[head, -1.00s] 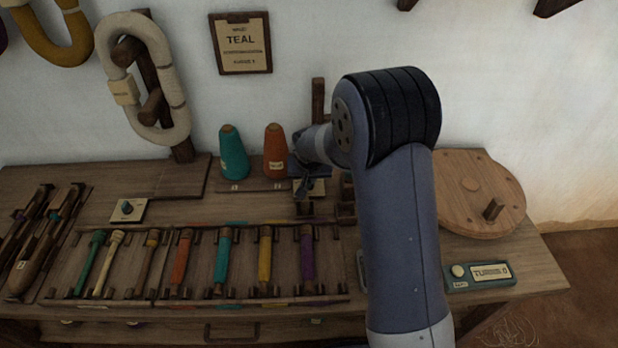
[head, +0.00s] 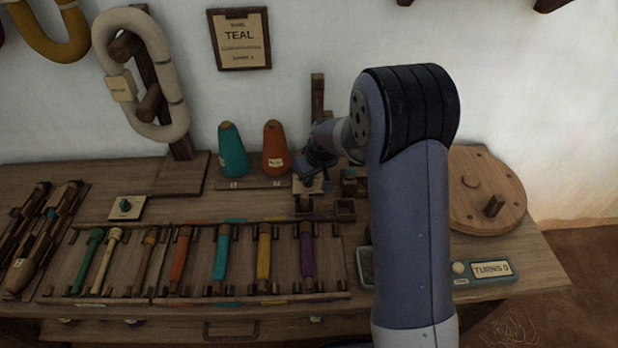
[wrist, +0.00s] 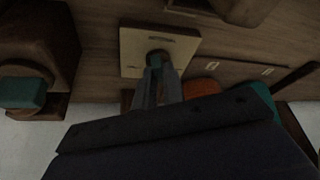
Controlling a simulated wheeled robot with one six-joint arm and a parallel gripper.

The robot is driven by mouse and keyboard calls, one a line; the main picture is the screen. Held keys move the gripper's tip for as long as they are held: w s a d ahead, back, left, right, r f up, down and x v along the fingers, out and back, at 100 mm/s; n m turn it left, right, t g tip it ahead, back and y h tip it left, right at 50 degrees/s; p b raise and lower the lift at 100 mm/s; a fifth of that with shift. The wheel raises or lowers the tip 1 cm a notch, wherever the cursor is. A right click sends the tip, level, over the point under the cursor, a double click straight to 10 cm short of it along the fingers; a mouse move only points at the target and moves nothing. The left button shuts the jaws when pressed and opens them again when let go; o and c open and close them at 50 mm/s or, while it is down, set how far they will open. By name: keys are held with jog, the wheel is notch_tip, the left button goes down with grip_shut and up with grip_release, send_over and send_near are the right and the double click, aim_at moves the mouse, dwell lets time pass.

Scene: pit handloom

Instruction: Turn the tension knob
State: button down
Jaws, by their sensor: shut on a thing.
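A knob on a cream square plate (wrist: 185,48) sits between my fingertips in the wrist view. The knob (wrist: 157,56) is small and dark, and mostly hidden by the fingers. My gripper (wrist: 156,72) is shut on it from above. In the head view my gripper (head: 314,184) is over the same plate (head: 300,188), right of the orange cone. The knob itself is hidden there, so its angle cannot be told.
A teal cone (head: 232,152) and an orange cone (head: 275,150) stand close left of my gripper. A wooden post (head: 317,95) rises behind it. Another plated knob (head: 125,207) is at left. A bobbin rack (head: 195,262) lies in front; a round wooden disc (head: 487,190) is at right.

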jog(key=n+b, duration=0.2)
jog(key=shift+w+f+n+g+y+b, duration=0.15)
jog(key=shift+f+n+g+y+b, duration=0.15)
jog(key=shift+y, duration=0.1)
jog(key=shift+d+r+n+g+y+b, duration=0.15)
jog(key=shift+n+g+y+b, duration=0.1)
jog(key=shift+n+b, duration=0.5)
jog(key=shift+a+r+n+g+y+b, duration=0.1)
jog(key=shift+n+g+y+b, duration=0.2)
jog(key=shift+n, duration=0.75)
jog(key=c, duration=1.5)
grip_release()
jog(key=shift+r, duration=0.1)
jog(key=p+v, duration=0.2)
jog(key=v, duration=0.8)
jog(key=shift+r, duration=0.35)
